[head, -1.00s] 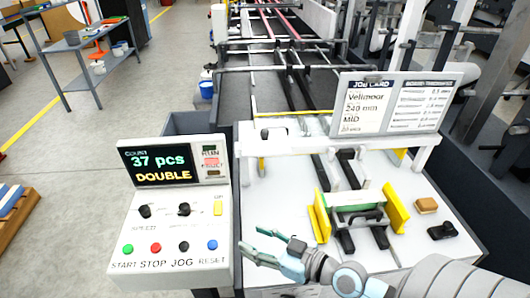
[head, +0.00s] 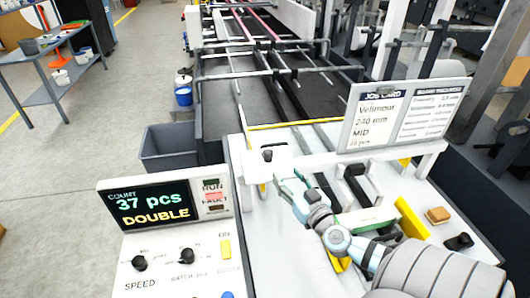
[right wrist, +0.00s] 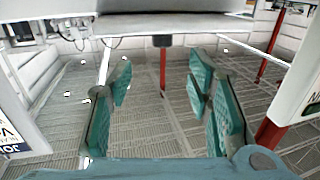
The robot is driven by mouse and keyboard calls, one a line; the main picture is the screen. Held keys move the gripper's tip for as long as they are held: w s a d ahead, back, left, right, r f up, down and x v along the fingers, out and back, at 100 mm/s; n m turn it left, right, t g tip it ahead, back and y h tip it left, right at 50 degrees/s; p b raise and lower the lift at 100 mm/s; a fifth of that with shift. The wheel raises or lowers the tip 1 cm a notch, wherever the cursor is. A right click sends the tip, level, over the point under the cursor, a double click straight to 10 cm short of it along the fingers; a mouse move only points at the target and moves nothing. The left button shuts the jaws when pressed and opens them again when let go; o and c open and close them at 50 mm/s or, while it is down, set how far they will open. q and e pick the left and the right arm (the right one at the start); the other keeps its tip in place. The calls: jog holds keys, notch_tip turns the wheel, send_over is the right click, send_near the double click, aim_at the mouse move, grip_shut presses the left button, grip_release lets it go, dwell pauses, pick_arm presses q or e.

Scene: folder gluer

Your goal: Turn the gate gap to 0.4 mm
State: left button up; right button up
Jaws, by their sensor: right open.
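A small black knob (head: 267,155) sits on the white block at the left end of the gate's white crossbar (head: 420,158). It is likely the gate gap knob, but no scale or label for it can be read. My right gripper (head: 288,174) is just right of and below the knob in the head view, apart from it. In the right wrist view my right gripper (right wrist: 161,76) is open and empty, its teal fingers spread. A small dark block (right wrist: 162,40) shows beyond the fingertips under a pale beam. My left gripper is out of view.
The control panel (head: 168,240) at left reads 37 pcs and DOUBLE. The job card (head: 375,118) stands on the crossbar. Yellow guides (head: 411,218), a tan block (head: 438,215) and a black knob-like part (head: 459,241) lie at right. A grey bin (head: 168,148) stands behind the panel.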

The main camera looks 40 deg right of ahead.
aim_at(271, 155)
jog(key=x, duration=0.3)
jog(key=r+x, duration=0.1)
jog(key=x, duration=0.1)
jog(key=shift+w+b, duration=0.25)
jog(key=shift+b, duration=0.05)
jog(key=x, duration=0.4)
jog(key=f+x, duration=0.1)
jog(key=x, duration=0.1)
jog(key=shift+a+b, duration=0.25)
jog(key=shift+b, duration=0.1)
jog(key=shift+w, duration=0.25)
jog(key=shift+s+d+r, duration=0.1)
jog(key=shift+s+r, duration=0.2)
jog(key=shift+s, duration=0.15)
jog(key=c, duration=0.3)
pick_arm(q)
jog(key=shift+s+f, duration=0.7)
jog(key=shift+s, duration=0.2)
pick_arm(e)
grip_shut()
